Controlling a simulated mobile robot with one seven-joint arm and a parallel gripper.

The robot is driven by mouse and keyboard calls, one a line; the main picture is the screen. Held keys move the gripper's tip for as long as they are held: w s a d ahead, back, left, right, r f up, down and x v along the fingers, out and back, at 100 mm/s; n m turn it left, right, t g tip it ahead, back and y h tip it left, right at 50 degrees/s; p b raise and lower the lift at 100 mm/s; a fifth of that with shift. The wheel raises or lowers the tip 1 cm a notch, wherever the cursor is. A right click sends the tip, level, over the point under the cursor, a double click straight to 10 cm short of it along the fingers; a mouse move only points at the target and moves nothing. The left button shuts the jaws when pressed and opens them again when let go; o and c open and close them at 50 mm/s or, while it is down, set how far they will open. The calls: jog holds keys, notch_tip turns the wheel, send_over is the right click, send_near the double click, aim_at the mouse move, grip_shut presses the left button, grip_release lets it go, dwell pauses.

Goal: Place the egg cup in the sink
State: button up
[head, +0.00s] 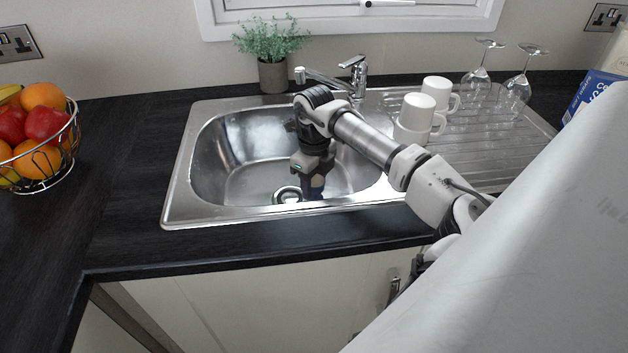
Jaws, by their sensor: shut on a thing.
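The steel sink (235,160) is set in the dark worktop, with its drain (287,195) at the bottom of the bowl. My gripper (314,184) points down into the right front part of the bowl, close to the front wall. It is shut on a small dark thing low between its fingers, which I take to be the egg cup. The gripper hides most of it, so its shape is unclear. I cannot tell whether it touches the sink floor.
Stacked white mugs (412,120) and upturned glasses (480,80) stand on the drainer (480,155). The tap (340,80) and a potted plant (272,60) are behind the sink. A fruit basket (40,150) is at the left. The left part of the bowl is free.

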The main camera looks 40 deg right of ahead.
jog(key=o, duration=0.5)
jog(key=shift+f, duration=0.15)
jog(key=o, duration=0.5)
notch_tip(320, 180, up, 12)
jog(key=b, duration=0.1)
jog(key=shift+r, duration=0.25)
